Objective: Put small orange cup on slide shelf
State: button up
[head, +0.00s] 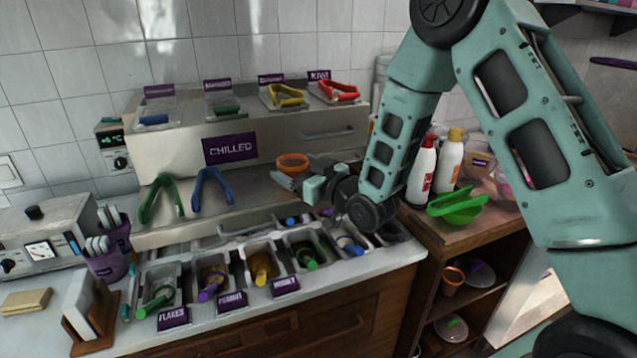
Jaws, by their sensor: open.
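A small orange cup (293,163) is at the right part of the steel ledge (250,190) in front of the chilled unit. This ledge looks like the slide shelf. The cup appears upright, with its rim facing up. My gripper (290,178) is open just in front of and below the cup's rim in the picture. It hides the cup's lower part, so I cannot tell whether they touch or how the base rests. Another orange cup (453,280) stands on the wooden shelf at the lower right.
Green tongs (161,199) and blue tongs (211,190) lean on the ledge at left. Topping bins with coloured handles (262,265) line the counter in front.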

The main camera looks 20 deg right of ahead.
jog(key=b+v, duration=0.3)
jog(key=v, duration=0.6)
jog(key=s+a+f+n+g+h, duration=0.1)
jog(key=s+a+f+g+h, duration=0.25)
jog(key=s+a+g, duration=0.6)
jog(key=s+n+g+h, duration=0.1)
jog(key=s+g+h, duration=0.2)
jog(key=s, duration=1.8)
jog(key=g, duration=0.4)
jog(key=shift+a+r+n, duration=0.3)
jog(key=shift+a+n, duration=0.1)
jog(key=shift+o, duration=0.5)
